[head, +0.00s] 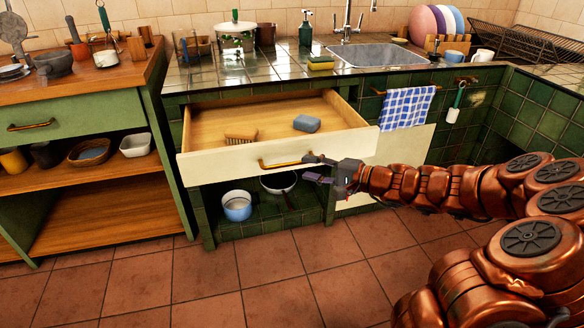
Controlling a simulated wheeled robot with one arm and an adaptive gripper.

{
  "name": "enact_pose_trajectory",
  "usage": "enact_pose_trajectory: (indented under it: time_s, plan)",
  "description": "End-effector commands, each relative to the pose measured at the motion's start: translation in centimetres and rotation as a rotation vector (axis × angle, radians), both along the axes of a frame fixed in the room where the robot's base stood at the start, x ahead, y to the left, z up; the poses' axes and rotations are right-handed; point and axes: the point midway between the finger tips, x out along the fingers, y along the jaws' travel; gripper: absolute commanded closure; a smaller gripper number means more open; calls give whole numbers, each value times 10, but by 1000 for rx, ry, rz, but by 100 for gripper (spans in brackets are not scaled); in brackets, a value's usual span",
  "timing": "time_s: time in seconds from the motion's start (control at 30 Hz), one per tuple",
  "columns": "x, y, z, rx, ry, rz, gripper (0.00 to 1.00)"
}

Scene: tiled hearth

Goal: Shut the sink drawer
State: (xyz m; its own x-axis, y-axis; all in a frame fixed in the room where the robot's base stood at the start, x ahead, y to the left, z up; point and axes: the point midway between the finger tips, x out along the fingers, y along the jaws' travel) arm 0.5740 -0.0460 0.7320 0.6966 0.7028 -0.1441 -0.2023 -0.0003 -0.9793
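The sink drawer (220,164) stands pulled out from the tiled counter, left of the sink. It has a cream front and a wooden inside. My gripper (309,168) is at the right end of the handle, in front of the drawer. Its two fingers are spread apart, one near the handle's height and one lower. I cannot tell whether a finger touches the handle.
Below the drawer, a blue pot (237,206) and a pan (278,183) sit on an open shelf. A checked towel (407,108) hangs to the right. A green wooden cabinet (84,112) stands close on the left. The tiled floor (200,285) in front is clear.

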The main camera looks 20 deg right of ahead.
Motion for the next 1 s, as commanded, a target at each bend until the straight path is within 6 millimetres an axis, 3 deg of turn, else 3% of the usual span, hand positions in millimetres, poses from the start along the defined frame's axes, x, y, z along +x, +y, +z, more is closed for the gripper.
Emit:
enact_pose_trajectory:
  time_s: [0.5,1.0]
  plan:
    - [38,43,-10,0,3,7,63]
    - [45,50,-10,-1,2,7,63]
